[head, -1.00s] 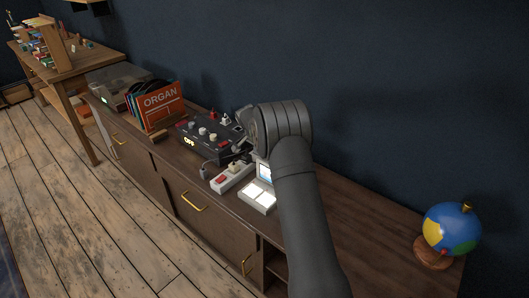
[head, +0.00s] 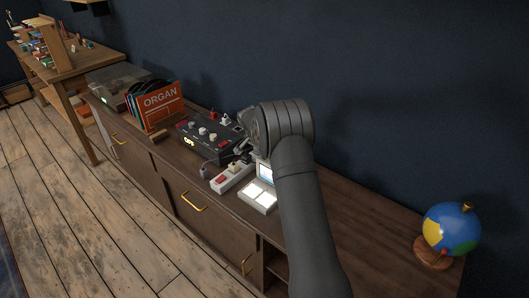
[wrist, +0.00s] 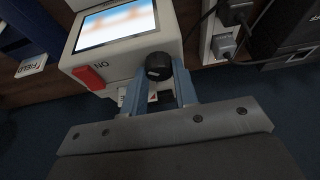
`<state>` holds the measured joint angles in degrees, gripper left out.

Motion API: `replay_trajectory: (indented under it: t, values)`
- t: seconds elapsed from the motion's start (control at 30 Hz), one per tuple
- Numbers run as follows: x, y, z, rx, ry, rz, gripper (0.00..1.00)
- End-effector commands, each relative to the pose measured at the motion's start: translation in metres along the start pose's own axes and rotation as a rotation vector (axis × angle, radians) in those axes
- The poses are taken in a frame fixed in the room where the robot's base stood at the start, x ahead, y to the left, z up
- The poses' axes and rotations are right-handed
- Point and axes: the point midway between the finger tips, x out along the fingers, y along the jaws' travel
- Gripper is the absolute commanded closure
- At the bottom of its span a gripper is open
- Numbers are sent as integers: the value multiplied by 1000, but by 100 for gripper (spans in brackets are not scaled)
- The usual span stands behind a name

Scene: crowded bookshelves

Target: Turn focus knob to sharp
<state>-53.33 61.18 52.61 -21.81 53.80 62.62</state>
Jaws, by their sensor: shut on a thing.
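The focus knob (wrist: 158,66) is a small black round knob on the side of a white box (wrist: 120,62) in the wrist view. My gripper (wrist: 158,82) is shut on the knob, with one blue-grey finger on each side. In the head view my arm hides the knob and most of the box; part of the screen (head: 265,173) shows left of the arm.
A red switch (wrist: 89,77) sits beside the screen. A power strip (wrist: 222,40) with plugs and cables lies close by. In the head view a black control panel (head: 209,135) and an ORGAN record rack (head: 158,105) stand left, and a globe (head: 450,230) stands right. The cabinet top between arm and globe is clear.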

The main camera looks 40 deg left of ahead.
Motion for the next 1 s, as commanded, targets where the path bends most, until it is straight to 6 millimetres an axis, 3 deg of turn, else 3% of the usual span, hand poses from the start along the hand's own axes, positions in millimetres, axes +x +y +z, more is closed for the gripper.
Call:
replay_trajectory:
  t: [0.6,1.0]
  values:
    - [0,4,-1,-458,-1,-191,96]
    - [1,4,-1,-656,-2,-272,96]
